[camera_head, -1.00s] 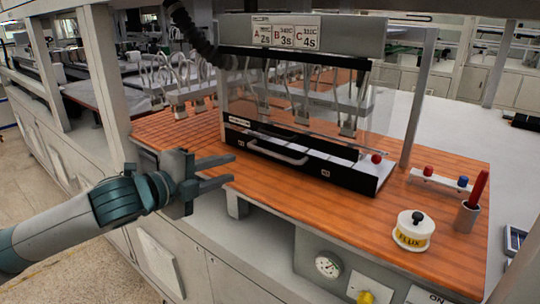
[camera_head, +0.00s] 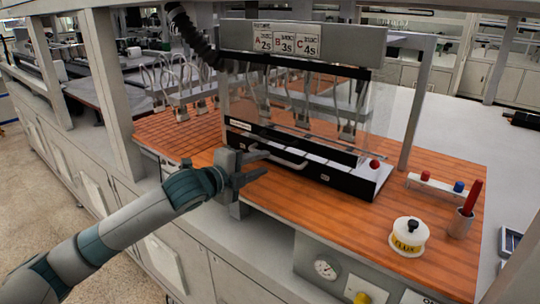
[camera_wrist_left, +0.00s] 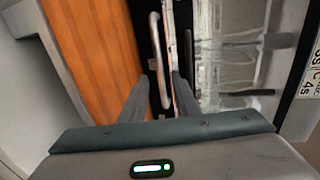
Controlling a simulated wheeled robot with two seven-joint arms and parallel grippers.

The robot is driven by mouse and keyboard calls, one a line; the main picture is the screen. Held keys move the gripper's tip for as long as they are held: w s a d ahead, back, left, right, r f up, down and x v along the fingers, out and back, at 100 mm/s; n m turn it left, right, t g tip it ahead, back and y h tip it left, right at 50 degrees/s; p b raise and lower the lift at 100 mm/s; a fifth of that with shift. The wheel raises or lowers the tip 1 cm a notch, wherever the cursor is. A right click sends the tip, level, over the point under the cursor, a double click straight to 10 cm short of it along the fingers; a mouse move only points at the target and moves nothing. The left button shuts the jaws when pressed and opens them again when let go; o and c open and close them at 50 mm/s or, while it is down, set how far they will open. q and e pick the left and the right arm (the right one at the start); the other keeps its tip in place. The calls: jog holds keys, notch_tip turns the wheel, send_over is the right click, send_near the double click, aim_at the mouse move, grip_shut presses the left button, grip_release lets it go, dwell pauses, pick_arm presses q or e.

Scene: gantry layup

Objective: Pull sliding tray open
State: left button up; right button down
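The sliding tray (camera_head: 340,176) is a black-fronted drawer with white sections, low in the clear-walled machine on the orange wooden bench. Its pale bar handle (camera_head: 276,158) is on the front face. My left gripper (camera_head: 266,163) is open and empty just in front of the handle's left end. In the left wrist view the handle (camera_wrist_left: 156,45) runs lengthwise, with its near end in line with the gap between the open fingers (camera_wrist_left: 161,80). I cannot tell whether either finger touches it. My right gripper is not in view.
A yellow-labelled flux pot (camera_head: 408,240), a cup with a red pen (camera_head: 466,214) and a stand with red and blue knobs (camera_head: 436,186) are on the bench's right. A gauge (camera_head: 326,268) is below. The bench strip before the tray is clear.

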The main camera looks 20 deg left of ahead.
aim_at(273, 159)
pick_arm(q)
jog(key=shift+p+x, duration=0.6)
jog(key=shift+x, duration=1.85)
grip_shut()
